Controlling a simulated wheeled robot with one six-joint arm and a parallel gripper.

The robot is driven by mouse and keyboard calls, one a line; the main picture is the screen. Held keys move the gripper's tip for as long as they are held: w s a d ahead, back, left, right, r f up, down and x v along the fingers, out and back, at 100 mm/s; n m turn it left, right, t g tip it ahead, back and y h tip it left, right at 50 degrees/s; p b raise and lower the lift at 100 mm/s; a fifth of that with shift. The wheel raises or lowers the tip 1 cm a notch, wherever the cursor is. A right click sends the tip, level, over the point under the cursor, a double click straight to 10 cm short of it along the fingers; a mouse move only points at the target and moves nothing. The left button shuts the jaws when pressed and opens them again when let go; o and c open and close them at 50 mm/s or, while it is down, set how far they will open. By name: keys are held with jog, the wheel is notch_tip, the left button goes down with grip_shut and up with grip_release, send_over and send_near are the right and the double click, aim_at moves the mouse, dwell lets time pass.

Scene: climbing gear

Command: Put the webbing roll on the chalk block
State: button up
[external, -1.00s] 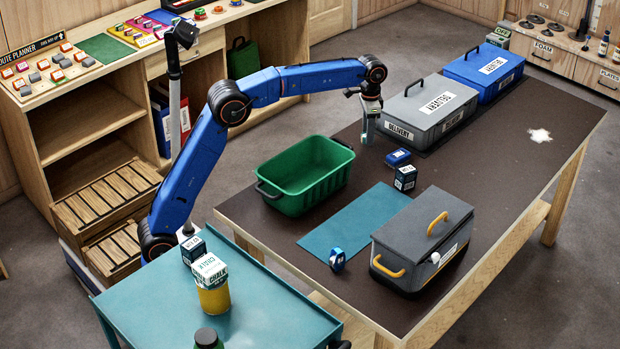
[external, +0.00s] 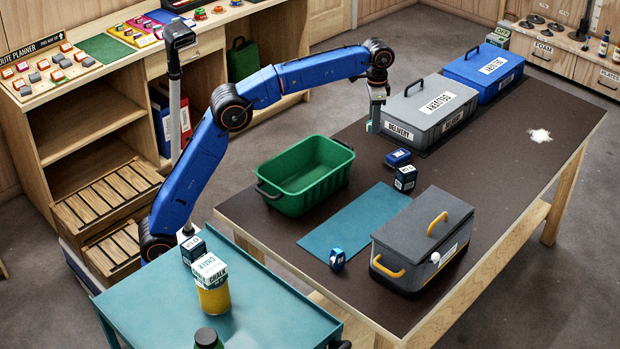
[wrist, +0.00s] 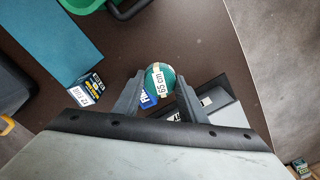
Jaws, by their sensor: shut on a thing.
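My gripper (external: 375,126) is in the air above the dark table, just left of the grey delivery case. In the wrist view my gripper (wrist: 160,90) is shut on a round green roll (wrist: 160,78) with a white label, which I take as the webbing roll. The roll sits between the two fingers, clear of the table. The chalk block (external: 208,268), a white and teal box lettered CHALK, rests on a yellow jar (external: 214,299) on the teal cart at the lower left. It is not in the wrist view.
The green tub (external: 305,178), a blue item (external: 398,157), a small dark box (external: 405,178), a blue roll (external: 337,259) and a grey toolbox (external: 424,240) stand on the table. The grey delivery case (external: 429,112) is close to my gripper. A dark box (external: 193,249) stands beside the chalk block.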

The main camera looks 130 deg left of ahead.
jog(key=w+d+r+m, duration=0.2)
jog(key=w+d+r, duration=0.1)
jog(key=w+d, duration=0.6)
jog(key=w+d+r+m, duration=0.2)
jog(key=w+d, duration=0.5)
jog(key=d, duration=0.4)
jog(key=w+d+r+m, duration=0.1)
jog(key=w+d+r, duration=0.15)
jog(key=d, duration=0.45)
jog(key=w+d+r+m, duration=0.1)
jog(key=w+d, duration=0.2)
jog(key=d, duration=0.5)
jog(key=w+d+r+m, duration=0.1)
jog(key=w+d, duration=0.1)
jog(key=d, duration=0.5)
jog(key=m, duration=0.7)
send_near(208, 264)
jog(key=shift+w+f, duration=0.1)
jog(key=shift+f, duration=2.8)
jog(key=shift+f, duration=0.1)
jog(key=o, duration=1.1)
jog(key=shift+c, duration=0.2)
